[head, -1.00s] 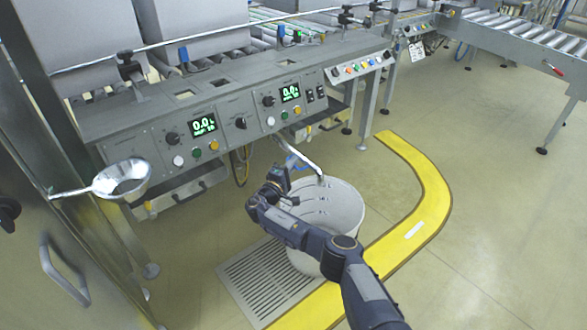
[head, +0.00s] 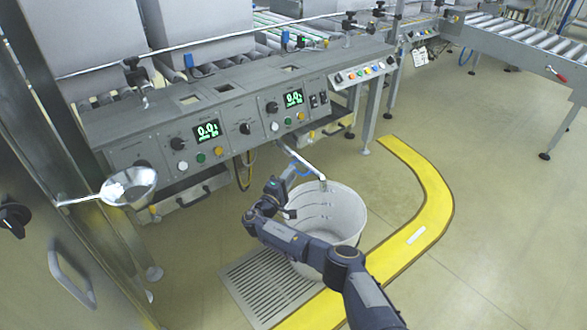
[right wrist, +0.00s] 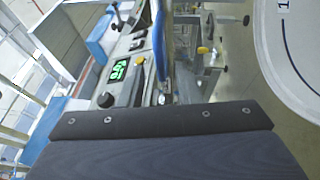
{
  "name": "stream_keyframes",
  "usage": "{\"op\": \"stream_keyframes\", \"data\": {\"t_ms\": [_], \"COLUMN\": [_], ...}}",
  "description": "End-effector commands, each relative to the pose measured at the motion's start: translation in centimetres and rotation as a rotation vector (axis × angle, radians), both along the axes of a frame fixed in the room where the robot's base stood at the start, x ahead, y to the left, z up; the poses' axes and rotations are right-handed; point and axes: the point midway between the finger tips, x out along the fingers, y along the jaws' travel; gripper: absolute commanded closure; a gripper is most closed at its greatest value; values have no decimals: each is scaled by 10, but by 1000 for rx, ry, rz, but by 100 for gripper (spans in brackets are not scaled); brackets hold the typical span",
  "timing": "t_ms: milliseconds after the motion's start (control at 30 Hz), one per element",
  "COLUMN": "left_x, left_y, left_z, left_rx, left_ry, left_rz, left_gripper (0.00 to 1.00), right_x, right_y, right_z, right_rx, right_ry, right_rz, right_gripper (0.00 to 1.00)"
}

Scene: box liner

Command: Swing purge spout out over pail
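The purge spout (head: 310,170) is a thin silver pipe with a blue part near it. It comes out from under the control panel, and its bent tip is over the pail (head: 348,212). The pail is white, open and upright, with marks on its inner wall; part of it also shows at the right of the right wrist view (right wrist: 292,65). My right gripper (head: 277,189) is at the pail's left rim, just left of the spout. Its fingers are too small to read in the head view and hidden in the right wrist view. My left gripper is out of view.
The control panel (head: 235,148) with displays and knobs runs above the spout. The floor at right is clear.

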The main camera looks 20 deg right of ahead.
Motion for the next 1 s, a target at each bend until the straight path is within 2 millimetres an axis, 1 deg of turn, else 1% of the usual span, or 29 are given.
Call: {"op": "stream_keyframes", "data": {"t_ms": [33, 100, 300, 433, 833, 867, 933, 967, 1000], "left_x": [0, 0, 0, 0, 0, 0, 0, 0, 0], "left_y": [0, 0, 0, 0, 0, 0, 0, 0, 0], "left_z": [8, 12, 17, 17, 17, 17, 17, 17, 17], "left_rx": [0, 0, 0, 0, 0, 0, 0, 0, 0], "left_ry": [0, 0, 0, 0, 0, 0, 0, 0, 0], "left_rz": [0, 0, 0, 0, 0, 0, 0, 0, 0], "left_gripper": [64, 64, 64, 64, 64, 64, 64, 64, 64], "right_x": [-7, -15, -29, -31, -31, -30, -26, -24, -21], "right_y": [8, 17, 32, 34, 34, 34, 36, 38, 41], "right_z": [1, 0, -5, -6, -5, -2, 12, 22, 40], "right_rx": [2, 2, 0, -2, -2, -6, -22, -36, -60], "right_ry": [3, 1, 0, -1, -3, -8, -33, -51, -84], "right_rz": [3, 3, 3, 1, 3, 6, 22, 32, 52], "right_gripper": [69, 69, 69, 69, 69, 69, 69, 69, 69]}}
